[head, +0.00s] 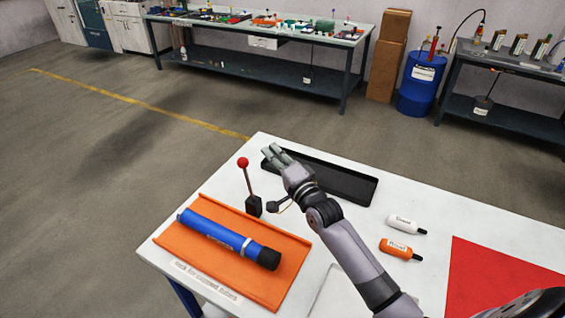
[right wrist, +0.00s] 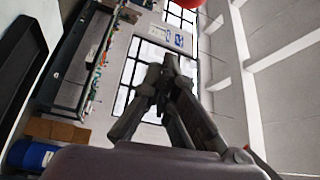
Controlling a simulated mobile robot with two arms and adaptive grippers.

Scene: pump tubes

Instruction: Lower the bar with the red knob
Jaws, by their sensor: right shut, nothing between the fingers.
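The bar (head: 248,183) rises from a small black base (head: 254,206) on the white table and leans slightly left. Its red knob (head: 243,162) is at the top, and the knob also shows at the top edge of the right wrist view (right wrist: 192,3). My left gripper is not in view.
A blue tube (head: 222,236) with a black end lies in an orange tray (head: 275,295) in front of the bar. A black tray (head: 345,186) is behind my right arm. A white bottle (head: 402,223), an orange bottle (head: 396,248) and a red area (head: 500,285) are to the right.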

